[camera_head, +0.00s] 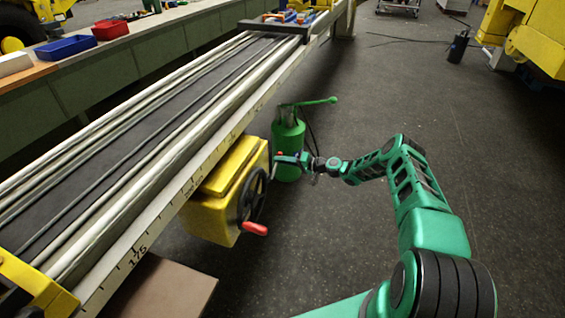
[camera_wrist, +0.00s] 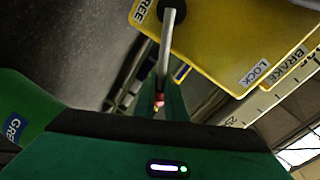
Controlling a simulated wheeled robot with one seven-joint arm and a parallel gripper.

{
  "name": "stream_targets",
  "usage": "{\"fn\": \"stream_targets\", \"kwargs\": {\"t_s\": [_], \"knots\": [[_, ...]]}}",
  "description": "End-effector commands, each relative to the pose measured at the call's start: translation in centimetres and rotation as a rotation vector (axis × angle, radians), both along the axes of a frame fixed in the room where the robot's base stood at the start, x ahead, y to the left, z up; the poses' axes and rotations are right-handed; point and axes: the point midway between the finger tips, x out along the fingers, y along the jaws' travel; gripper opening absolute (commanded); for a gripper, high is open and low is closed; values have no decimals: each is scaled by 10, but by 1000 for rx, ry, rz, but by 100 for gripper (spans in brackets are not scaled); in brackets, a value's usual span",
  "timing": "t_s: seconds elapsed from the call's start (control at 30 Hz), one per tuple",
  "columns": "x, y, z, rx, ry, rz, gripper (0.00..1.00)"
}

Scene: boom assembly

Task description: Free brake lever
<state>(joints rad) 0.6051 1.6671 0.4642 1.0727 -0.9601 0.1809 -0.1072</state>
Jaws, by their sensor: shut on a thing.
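The brake lever (camera_wrist: 167,45) is a grey metal rod with a red tip (camera_wrist: 158,98), seen in the wrist view. It runs down the picture from a dark pivot on a yellow panel (camera_wrist: 225,35). The panel carries the labels FREE (camera_wrist: 141,10), LOCK (camera_wrist: 255,73) and BRAKE (camera_wrist: 288,67). The rod lies between the FREE and LOCK labels, off both. My gripper (camera_head: 281,158) is shut on the lever near its red end, beside the yellow box (camera_head: 228,190) in the head view. The fingers are dark and partly hidden in the wrist view.
A handwheel (camera_head: 252,195) with a red handle (camera_head: 254,229) sticks out from the yellow box, close to my gripper. A green cylinder (camera_head: 288,140) stands just behind. The long ruled beam (camera_head: 200,165) runs above the box.

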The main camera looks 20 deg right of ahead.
Motion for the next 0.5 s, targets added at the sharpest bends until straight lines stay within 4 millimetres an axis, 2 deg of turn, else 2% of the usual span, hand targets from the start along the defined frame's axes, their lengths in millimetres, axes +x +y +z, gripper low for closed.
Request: {"fn": "stream_targets", "kwargs": {"t_s": [0.03,0.3,0.33,0.43,0.5], "knots": [[10,-11,8,-5,-16,-27,0],[10,-10,7,-8,-13,-26,0],[10,-10,7,-8,-12,-26,13],[10,-9,7,-8,-12,-24,37],[9,-8,7,-7,-13,-23,38]]}}
